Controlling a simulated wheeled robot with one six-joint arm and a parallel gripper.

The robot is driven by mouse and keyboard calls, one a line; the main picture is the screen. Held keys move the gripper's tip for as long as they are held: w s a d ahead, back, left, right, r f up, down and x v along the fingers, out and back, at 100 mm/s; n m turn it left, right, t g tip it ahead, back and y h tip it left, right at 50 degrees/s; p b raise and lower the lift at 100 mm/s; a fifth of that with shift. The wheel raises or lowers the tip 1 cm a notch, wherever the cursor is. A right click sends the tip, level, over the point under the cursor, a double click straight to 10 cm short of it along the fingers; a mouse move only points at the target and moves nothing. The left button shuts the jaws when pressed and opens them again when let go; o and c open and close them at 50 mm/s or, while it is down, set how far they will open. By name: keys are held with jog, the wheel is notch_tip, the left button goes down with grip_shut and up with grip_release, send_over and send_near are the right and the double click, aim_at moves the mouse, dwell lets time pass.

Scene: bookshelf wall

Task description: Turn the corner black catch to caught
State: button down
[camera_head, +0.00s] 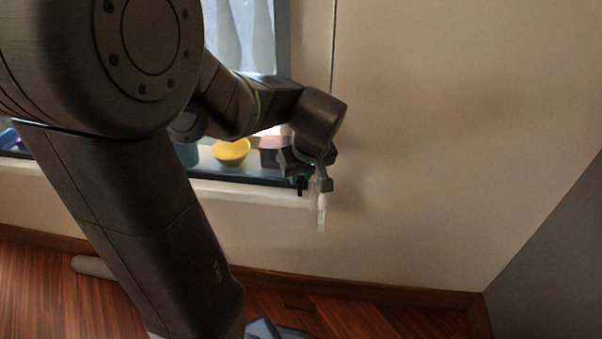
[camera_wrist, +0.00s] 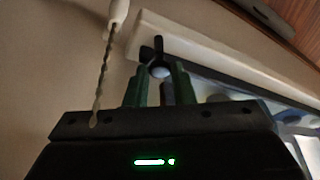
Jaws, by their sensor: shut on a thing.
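The black catch (camera_wrist: 158,47) shows in the wrist view as a small dark cross-shaped piece at the corner of the pale window frame. In the head view my gripper (camera_head: 304,168) is at the window's lower right corner, partly hidden by my wrist. The catch's exact turn is hard to tell.
A twisted cord (camera_wrist: 103,75) with a white end piece (camera_head: 321,212) hangs close beside my gripper. A yellow bowl (camera_head: 231,151) and a teal pot (camera_head: 187,154) stand on the dark sill (camera_head: 225,173). Bare wall (camera_head: 450,130) lies to the right.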

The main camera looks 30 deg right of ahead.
jog(key=shift+d+n+y, duration=0.1)
jog(key=shift+n+y, duration=0.5)
jog(key=shift+n, duration=1)
jog(key=c, duration=1.2)
grip_release()
jog(key=shift+c, duration=0.2)
jog(key=p+v, duration=0.4)
jog(key=v, duration=0.9)
jog(key=shift+s+r, duration=0.15)
jog(key=shift+r, duration=0.25)
jog(key=shift+f, duration=0.1)
